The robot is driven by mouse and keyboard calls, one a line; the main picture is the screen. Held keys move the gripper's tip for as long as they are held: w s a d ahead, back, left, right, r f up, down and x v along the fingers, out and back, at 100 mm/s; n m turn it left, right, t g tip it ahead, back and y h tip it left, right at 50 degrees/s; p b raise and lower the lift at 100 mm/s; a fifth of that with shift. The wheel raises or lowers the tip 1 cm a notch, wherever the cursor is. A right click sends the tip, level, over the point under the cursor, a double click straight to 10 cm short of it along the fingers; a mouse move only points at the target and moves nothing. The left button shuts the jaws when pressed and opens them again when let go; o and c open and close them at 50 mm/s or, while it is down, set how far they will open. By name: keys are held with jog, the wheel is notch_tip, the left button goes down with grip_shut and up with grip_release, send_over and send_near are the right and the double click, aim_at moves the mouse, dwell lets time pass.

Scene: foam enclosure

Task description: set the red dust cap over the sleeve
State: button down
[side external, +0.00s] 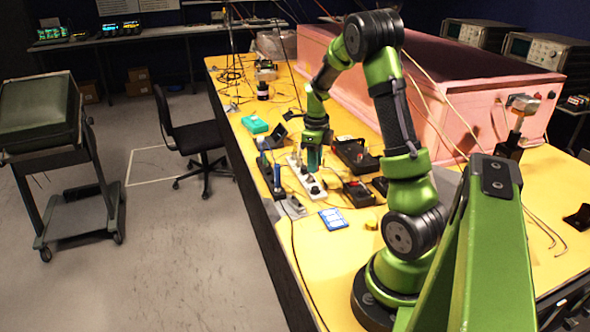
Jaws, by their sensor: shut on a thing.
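My gripper (314,160) points down over the white strip (308,186) on the yellow bench. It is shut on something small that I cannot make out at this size. A teal-green patch shows at the fingers, and I cannot tell whether it is part of the gripper or a thing behind it. I cannot pick out the red dust cap or the sleeve; they are too small or hidden by the gripper. I cannot tell whether the fingertips touch the strip.
Black boxes (355,155) stand close right of the gripper. A blue-and-white card (333,219) lies nearer. A teal box (255,124) lies farther back. The large pink foam enclosure (440,95) fills the right side. Some yellow bench around the card is bare.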

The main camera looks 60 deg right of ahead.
jog(key=shift+m, duration=0.5)
jog(key=w+d, duration=0.1)
jog(key=w+d+r, duration=0.1)
jog(key=d, duration=0.1)
jog(key=shift+w+d+r, duration=0.1)
jog(key=shift+w+r, duration=0.05)
jog(key=shift+w, duration=0.1)
send_over(310, 181)
jog(key=shift+w+d+f, duration=0.1)
jog(key=shift+d+f, duration=0.1)
jog(key=shift+f, duration=1.1)
jog(key=shift+w+d+f, duration=0.1)
jog(key=shift+d+f, duration=0.1)
jog(key=shift+f, duration=1.05)
jog(key=shift+s+f, duration=0.1)
jog(key=shift+f, duration=1)
jog(key=c, duration=0.8)
grip_release()
